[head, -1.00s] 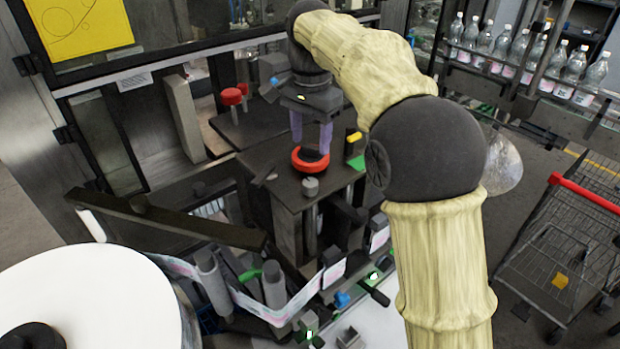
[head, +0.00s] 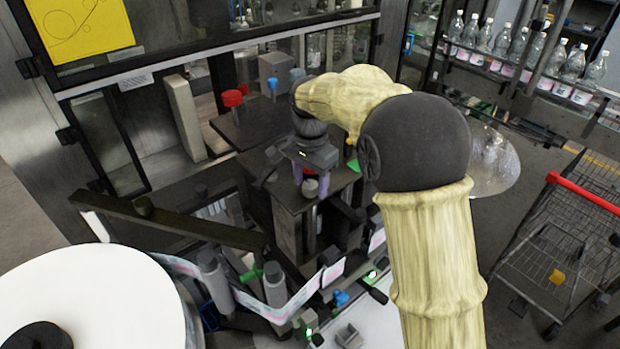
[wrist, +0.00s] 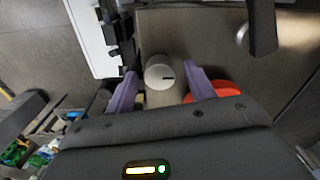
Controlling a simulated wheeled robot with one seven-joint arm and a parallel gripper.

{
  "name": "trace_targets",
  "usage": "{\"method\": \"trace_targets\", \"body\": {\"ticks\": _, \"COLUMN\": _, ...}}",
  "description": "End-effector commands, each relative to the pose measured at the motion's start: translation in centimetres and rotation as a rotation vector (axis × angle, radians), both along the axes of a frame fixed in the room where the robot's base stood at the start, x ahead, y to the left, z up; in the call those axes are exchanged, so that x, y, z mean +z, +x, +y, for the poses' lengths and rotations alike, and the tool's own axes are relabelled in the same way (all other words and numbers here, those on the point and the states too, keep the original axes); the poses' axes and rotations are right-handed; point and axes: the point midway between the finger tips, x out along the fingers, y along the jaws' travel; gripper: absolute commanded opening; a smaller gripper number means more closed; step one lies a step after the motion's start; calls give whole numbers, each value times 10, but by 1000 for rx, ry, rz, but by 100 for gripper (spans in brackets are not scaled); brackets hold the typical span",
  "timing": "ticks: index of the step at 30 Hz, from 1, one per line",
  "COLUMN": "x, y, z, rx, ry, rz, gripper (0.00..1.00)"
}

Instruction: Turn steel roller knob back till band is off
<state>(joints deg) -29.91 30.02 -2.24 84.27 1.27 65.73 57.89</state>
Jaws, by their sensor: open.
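The steel knob (head: 310,187) is a short grey cylinder on the dark top plate of the labeller. In the wrist view the knob (wrist: 159,75) shows a pale round top with a short black mark pointing right. My gripper (wrist: 163,77) is open, with its purple fingers on either side of the knob and gaps visible. In the head view my gripper (head: 311,180) stands over the knob and partly hides it. A printed label band (head: 290,306) runs around grey rollers (head: 274,285) below. I cannot tell whether it is the band meant.
A dark bar (wrist: 262,25) reaches in at the upper right of the wrist view. A large white reel (head: 95,300) stands at the front left. A cart (head: 560,240) stands at right.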

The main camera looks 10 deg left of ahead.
Motion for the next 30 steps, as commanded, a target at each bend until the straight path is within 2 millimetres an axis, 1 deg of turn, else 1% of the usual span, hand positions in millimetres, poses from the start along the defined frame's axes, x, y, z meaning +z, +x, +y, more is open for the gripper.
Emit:
{"method": "trace_targets", "body": {"ticks": 2, "x": 0, "y": 0, "z": 0, "rx": 0, "ry": 0, "rz": 0, "gripper": 54}}
{"method": "trace_targets", "body": {"ticks": 5, "x": 0, "y": 0, "z": 0, "rx": 0, "ry": 0, "rz": 0, "gripper": 36}}
{"method": "trace_targets", "body": {"ticks": 6, "x": 0, "y": 0, "z": 0, "rx": 0, "ry": 0, "rz": 0, "gripper": 28}}
{"method": "trace_targets", "body": {"ticks": 8, "x": 0, "y": 0, "z": 0, "rx": 0, "ry": 0, "rz": 0, "gripper": 17}}
{"method": "trace_targets", "body": {"ticks": 9, "x": 0, "y": 0, "z": 0, "rx": 0, "ry": 0, "rz": 0, "gripper": 9}}
{"method": "trace_targets", "body": {"ticks": 20, "x": 1, "y": 0, "z": 0, "rx": 32, "ry": 1, "rz": -1, "gripper": 9}}
{"method": "trace_targets", "body": {"ticks": 26, "x": 1, "y": 1, "z": 0, "rx": 112, "ry": 0, "rz": -1, "gripper": 9}}
{"method": "trace_targets", "body": {"ticks": 30, "x": 1, "y": 1, "z": 0, "rx": 204, "ry": 0, "rz": -1, "gripper": 9}}
